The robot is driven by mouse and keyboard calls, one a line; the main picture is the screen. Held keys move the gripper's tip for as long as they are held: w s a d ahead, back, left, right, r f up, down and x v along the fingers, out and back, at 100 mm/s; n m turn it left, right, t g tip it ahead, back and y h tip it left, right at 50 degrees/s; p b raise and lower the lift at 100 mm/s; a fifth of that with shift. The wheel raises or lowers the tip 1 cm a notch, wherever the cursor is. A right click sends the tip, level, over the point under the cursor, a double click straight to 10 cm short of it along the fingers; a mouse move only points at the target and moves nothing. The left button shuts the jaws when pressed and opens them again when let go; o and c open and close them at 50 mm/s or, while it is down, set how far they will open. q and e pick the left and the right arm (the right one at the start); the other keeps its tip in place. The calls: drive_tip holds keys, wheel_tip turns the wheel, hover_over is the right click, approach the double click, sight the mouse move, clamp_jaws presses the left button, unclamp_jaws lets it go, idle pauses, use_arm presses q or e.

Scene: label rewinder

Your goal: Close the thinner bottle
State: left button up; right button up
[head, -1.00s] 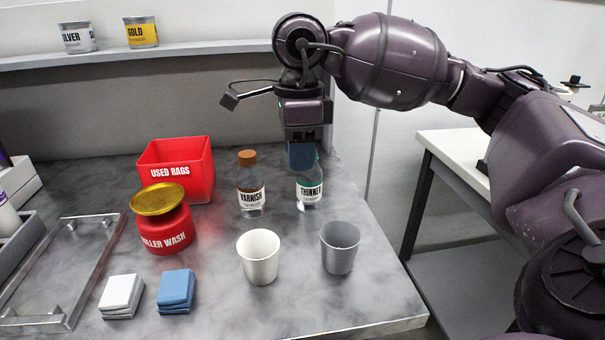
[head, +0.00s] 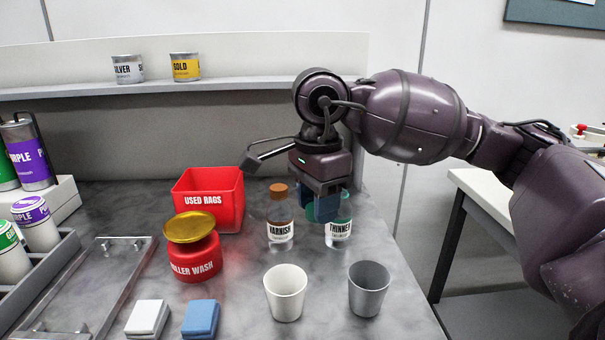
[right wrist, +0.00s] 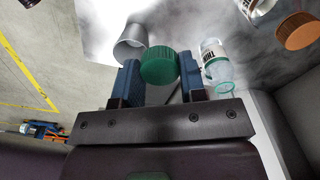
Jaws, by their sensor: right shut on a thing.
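The thinner bottle (head: 339,232) is clear with a white label and stands upright on the bench in the head view, its upper part partly behind my right gripper (head: 319,208). In the right wrist view the thinner bottle (right wrist: 214,66) shows an uncapped neck with a green rim. My right gripper is shut on a green ribbed cap (right wrist: 159,67), held between its two blue fingers. The cap (head: 311,211) also shows in the head view, just left of the bottle and apart from it. My left gripper is not in view.
The varnish bottle (head: 279,226) with a brown cap stands close left of the thinner. A white cup (head: 286,293) and a grey cup (head: 368,290) stand in front. A red rag bin (head: 212,203) and a red roller wash container (head: 194,258) are further left.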

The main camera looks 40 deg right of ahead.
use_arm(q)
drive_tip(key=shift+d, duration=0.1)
use_arm(e)
drive_tip(key=shift+s+a+f+n, duration=0.4)
drive_tip(key=shift+a+f+n, duration=0.8)
drive_tip(key=shift+n, duration=1.4)
drive_tip(key=shift+s+a+f+n, duration=0.45)
drive_tip(key=shift+a+f+n, duration=0.3)
drive_tip(key=shift+a+n, duration=1.4)
drive_tip(key=shift+s+a+f+n, duration=0.4)
drive_tip(key=shift+a+f+n, duration=0.55)
drive_tip(key=shift+n, duration=2.1)
